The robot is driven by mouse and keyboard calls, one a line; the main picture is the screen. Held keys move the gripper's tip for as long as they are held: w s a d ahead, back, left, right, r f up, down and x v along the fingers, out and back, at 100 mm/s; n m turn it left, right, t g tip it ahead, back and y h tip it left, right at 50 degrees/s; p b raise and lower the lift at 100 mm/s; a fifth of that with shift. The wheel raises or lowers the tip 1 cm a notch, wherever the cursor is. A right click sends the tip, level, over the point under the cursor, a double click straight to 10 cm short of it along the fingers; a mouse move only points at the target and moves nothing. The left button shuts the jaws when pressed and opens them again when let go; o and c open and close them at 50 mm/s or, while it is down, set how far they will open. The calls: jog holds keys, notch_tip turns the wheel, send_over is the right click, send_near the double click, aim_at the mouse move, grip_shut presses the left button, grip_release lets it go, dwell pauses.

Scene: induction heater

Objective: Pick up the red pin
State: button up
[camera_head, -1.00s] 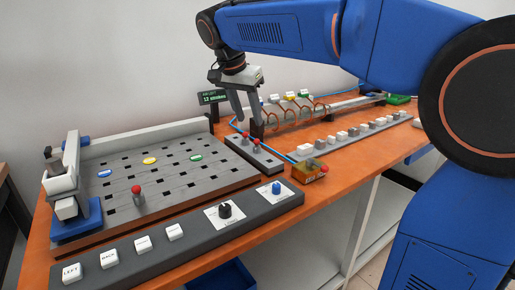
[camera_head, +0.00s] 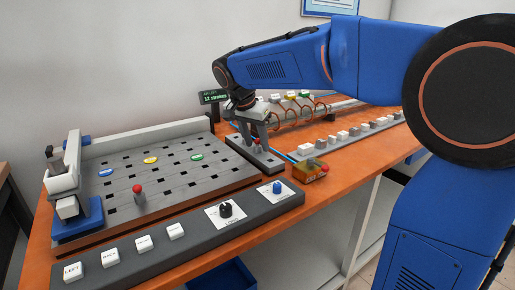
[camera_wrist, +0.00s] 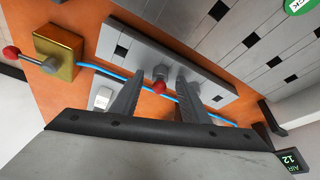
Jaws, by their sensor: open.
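A red pin with a ball top (camera_wrist: 158,87) stands in the grey block (camera_wrist: 204,72) in the wrist view, between my fingertips. The same block (camera_head: 269,167) shows in the head view, beside the board's right end. My gripper (camera_head: 259,145) is over it, pointing down, fingers apart. The wrist view shows my gripper (camera_wrist: 160,84) with a finger on either side of the pin; I cannot tell whether either touches it. Part of the block is hidden behind the right finger. Another red-topped pin (camera_head: 138,192) stands upright in the slotted board (camera_head: 120,168).
A yellow box with a red-tipped lever (camera_head: 311,173) sits at the front table edge, right of the block. A button panel (camera_head: 190,235) runs along the front. Copper coils (camera_head: 318,110) and a row of small blocks (camera_head: 342,136) lie right. A small display (camera_head: 213,96) stands behind.

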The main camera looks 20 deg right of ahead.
grip_shut()
